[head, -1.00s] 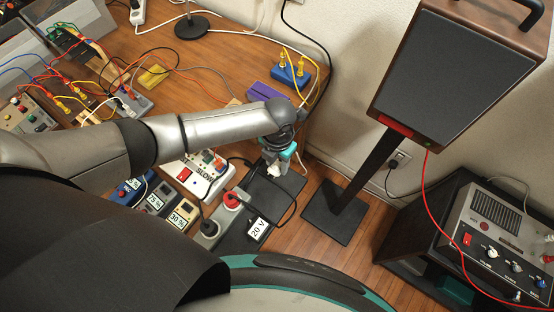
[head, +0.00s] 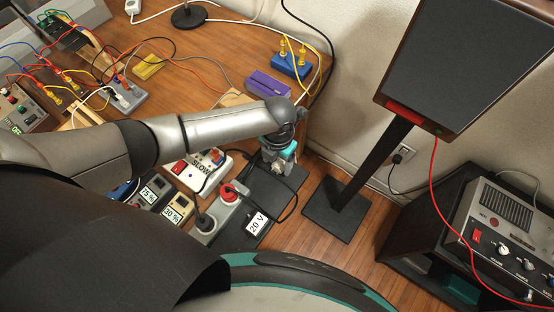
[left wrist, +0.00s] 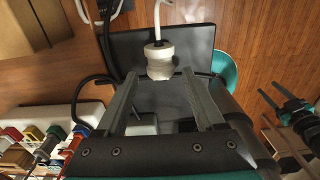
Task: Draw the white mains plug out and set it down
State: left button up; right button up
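The white mains plug (left wrist: 160,60) shows in the left wrist view over a dark flat surface, its white cord running up from it. My left gripper (left wrist: 160,78) is open, with one grey finger on each side of the plug and a visible gap at both sides. In the head view my left gripper (head: 279,158) points down above a black plate (head: 292,184) beside the desk edge. A bit of white shows at its fingertips there. Whether the plug sits in a socket cannot be seen.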

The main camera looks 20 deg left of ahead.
pick_arm(q)
jog(key=shift+o, duration=0.6)
notch_tip(320, 180, up, 15)
jog(key=p, duration=0.3)
jog(key=shift+w+r, duration=0.15)
